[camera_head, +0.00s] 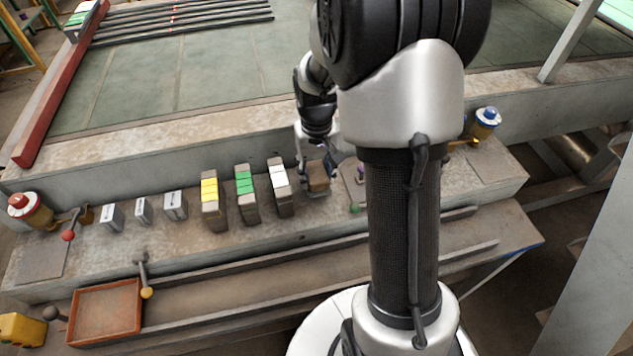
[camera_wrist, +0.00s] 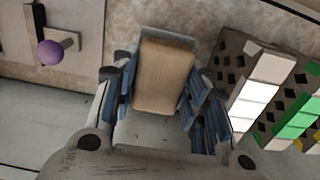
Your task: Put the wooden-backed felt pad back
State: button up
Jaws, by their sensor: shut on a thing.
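The wooden-backed felt pad (camera_wrist: 163,77) shows its tan wooden face in the wrist view, between the two fingers of my gripper (camera_wrist: 163,97). My gripper is shut on it, with a blue-grey finger on each side. In the head view the pad (camera_head: 318,180) is a small brown block under my gripper (camera_head: 317,165), just right of the white-marked hollow brick (camera_head: 279,187). A grey plate shows behind the pad's upper edge in the wrist view. The felt side is hidden, and I cannot tell whether the pad touches the ledge.
Green-marked (camera_head: 247,194) and yellow-marked (camera_head: 213,201) bricks stand left of the white one, then several small grey blocks (camera_head: 143,210). A purple knob (camera_wrist: 51,53) sits on the pad's other side. An orange tray (camera_head: 105,311) is at lower left. My arm hides part of the ledge.

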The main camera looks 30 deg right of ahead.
aim_at(316, 181)
jog(key=shift+f+b, duration=0.4)
jog(key=shift+f, duration=1.25)
jog(key=shift+f, duration=0.2)
jog(key=o, duration=1.2)
jog(key=shift+r, duration=0.15)
